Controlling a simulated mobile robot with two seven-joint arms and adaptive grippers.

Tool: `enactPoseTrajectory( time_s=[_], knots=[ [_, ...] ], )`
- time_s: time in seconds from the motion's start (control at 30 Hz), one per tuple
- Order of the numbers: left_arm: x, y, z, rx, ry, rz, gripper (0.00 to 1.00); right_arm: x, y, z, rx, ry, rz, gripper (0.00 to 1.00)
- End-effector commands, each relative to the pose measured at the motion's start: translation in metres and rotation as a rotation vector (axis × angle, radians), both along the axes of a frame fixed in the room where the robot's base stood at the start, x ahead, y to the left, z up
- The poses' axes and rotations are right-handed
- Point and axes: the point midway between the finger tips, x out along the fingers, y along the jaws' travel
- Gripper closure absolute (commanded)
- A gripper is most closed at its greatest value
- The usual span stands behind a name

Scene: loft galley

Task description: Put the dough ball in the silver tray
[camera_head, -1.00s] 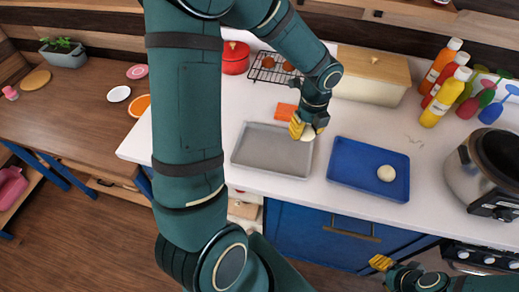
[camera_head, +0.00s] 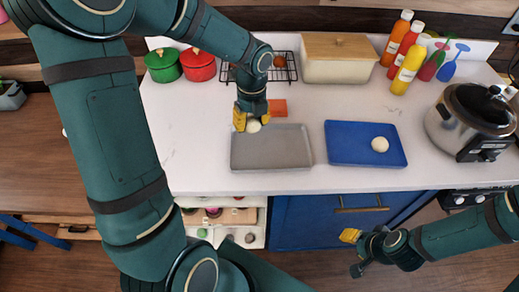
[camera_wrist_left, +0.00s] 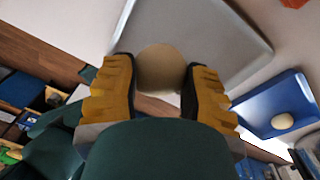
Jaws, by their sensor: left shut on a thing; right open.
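A pale dough ball (camera_head: 253,126) is held between the yellow fingers of my left gripper (camera_head: 252,121). The ball also shows between the fingers in the left wrist view (camera_wrist_left: 161,70). The gripper is at the back left part of the silver tray (camera_head: 271,152), which looks empty. I cannot tell how high the ball is above it. A second dough ball (camera_head: 380,144) sits on the right part of the blue tray (camera_head: 345,145). My right gripper (camera_head: 353,248) is open and empty, in front of the counter and below its top.
An orange block (camera_head: 278,108) lies just behind the silver tray. A wire rack (camera_head: 283,68), red pot (camera_head: 198,66), green pot (camera_head: 163,66) and bread box (camera_head: 337,62) line the back. A cooker (camera_head: 470,125) stands right. The counter left of the silver tray is clear.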

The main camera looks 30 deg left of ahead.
Motion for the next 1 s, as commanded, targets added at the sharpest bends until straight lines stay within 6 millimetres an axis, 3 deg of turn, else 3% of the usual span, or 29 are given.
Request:
enactPoseTrajectory(
  time_s=[0.13,0.4,0.63,0.83,1.0],
  knots=[
    [0.0,0.0,-0.009,0.0,0.002,-0.007,0.93,0.0,0.0,-0.003,-0.001,0.0,0.0,0.53],
    [0.0,0.0,-0.055,-0.001,0.003,-0.007,0.93,-0.002,0.001,-0.012,0.0,0.005,0.004,0.53],
    [0.0,0.0,-0.071,-0.001,0.001,-0.007,0.93,-0.003,0.001,-0.015,0.001,0.008,0.006,0.53],
    [0.0,0.0,-0.097,-0.001,0.003,-0.006,0.93,-0.005,0.001,-0.021,0.002,0.012,0.01,0.53],
    [0.0,0.0,-0.1,-0.001,-0.001,-0.006,0.93,-0.005,0.001,-0.02,0.002,0.013,0.01,0.53]
  ],
)
